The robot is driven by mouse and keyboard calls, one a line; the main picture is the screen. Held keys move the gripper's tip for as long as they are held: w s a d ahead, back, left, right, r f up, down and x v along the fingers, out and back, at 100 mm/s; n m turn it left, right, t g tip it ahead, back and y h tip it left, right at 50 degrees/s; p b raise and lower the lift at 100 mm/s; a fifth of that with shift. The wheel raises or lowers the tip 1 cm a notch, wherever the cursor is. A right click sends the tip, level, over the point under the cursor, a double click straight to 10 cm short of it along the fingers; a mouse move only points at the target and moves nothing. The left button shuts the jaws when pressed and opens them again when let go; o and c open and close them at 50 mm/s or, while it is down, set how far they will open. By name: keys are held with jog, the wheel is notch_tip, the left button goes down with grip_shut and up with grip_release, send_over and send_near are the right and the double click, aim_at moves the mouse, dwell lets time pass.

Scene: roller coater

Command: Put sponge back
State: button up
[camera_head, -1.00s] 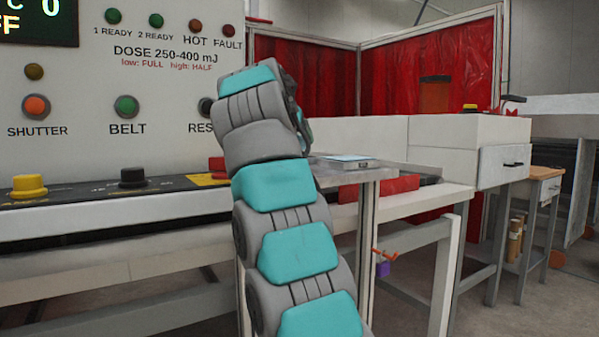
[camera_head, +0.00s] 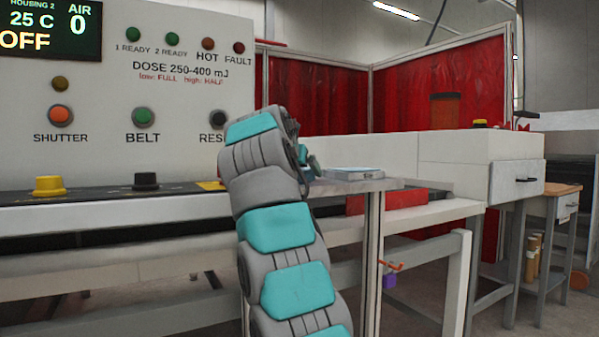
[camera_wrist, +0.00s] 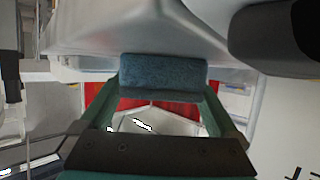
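A blue, rough-textured sponge (camera_wrist: 163,75) shows in the wrist view, spanning the gap between the two fingertips. My gripper (camera_wrist: 163,92) is shut on it, with one teal finger at each end. In the head view the sponge cannot be made out and my gripper is mostly hidden behind my arm; only a small teal part shows beside the small grey side table. A flat pale-blue-topped item (camera_head: 352,173) lies on that side table (camera_head: 375,184), just right of my wrist.
The control panel (camera_head: 130,110) with buttons fills the left. A red box (camera_head: 400,199) sits below the side table. A white cabinet with a drawer (camera_head: 517,180) stands right. A smooth grey surface (camera_wrist: 110,28) is close to the sponge in the wrist view.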

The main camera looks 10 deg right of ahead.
jog(key=shift+r, duration=0.1)
jog(key=shift+r, duration=0.1)
jog(key=v, duration=1.1)
jog(key=shift+s+a+r, duration=0.1)
jog(key=shift+s+r, duration=0.05)
jog(key=shift+r, duration=0.1)
jog(key=shift+s+a, duration=0.15)
jog(key=shift+s, duration=0.1)
